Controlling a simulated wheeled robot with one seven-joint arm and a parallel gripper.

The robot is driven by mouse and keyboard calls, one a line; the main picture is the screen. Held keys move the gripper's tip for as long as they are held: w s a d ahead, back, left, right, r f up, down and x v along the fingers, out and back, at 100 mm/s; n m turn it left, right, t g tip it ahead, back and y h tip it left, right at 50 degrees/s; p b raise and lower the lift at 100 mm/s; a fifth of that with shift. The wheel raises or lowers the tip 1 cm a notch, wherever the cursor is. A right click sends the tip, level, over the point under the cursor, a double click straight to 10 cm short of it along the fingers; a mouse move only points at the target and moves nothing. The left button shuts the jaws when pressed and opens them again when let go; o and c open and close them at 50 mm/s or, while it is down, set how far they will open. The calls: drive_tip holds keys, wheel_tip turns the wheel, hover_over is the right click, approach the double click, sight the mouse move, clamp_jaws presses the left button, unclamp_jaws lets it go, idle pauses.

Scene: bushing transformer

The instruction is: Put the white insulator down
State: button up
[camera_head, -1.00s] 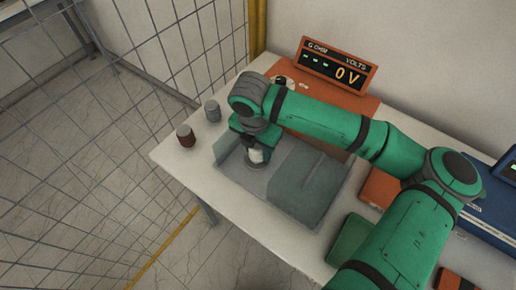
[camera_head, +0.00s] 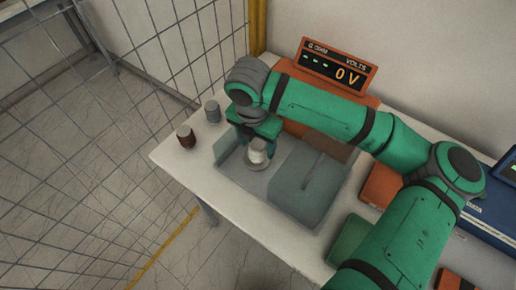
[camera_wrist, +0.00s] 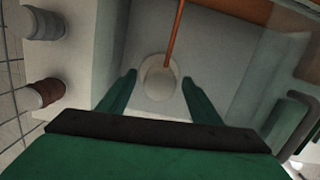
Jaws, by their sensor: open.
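The white insulator (camera_head: 257,152) stands upright on a round base in the open middle bay of the grey fixture (camera_head: 238,176). In the wrist view the insulator (camera_wrist: 159,84) shows from above between the fingertips, with a gap on both sides. My gripper (camera_wrist: 159,80) is open, and its two green fingers do not touch the insulator. In the head view my gripper (camera_head: 254,132) is just above and behind the insulator, and its fingertips are partly hidden.
A brown insulator (camera_head: 186,137) and a grey one (camera_head: 212,111) stand on the table (camera_head: 172,160) left of the fixture. A grey block (camera_head: 305,185) rises right of the bay. An orange meter (camera_head: 337,68) reading 0 V stands behind. A copper-coloured rod (camera_wrist: 174,35) reaches the insulator.

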drive_tip(key=r, duration=0.5)
drive_tip(key=s+r, duration=0.1)
drive_tip(key=r, duration=0.2)
drive_tip(key=shift+a+r, duration=0.15)
drive_tip(key=shift+a, duration=0.1)
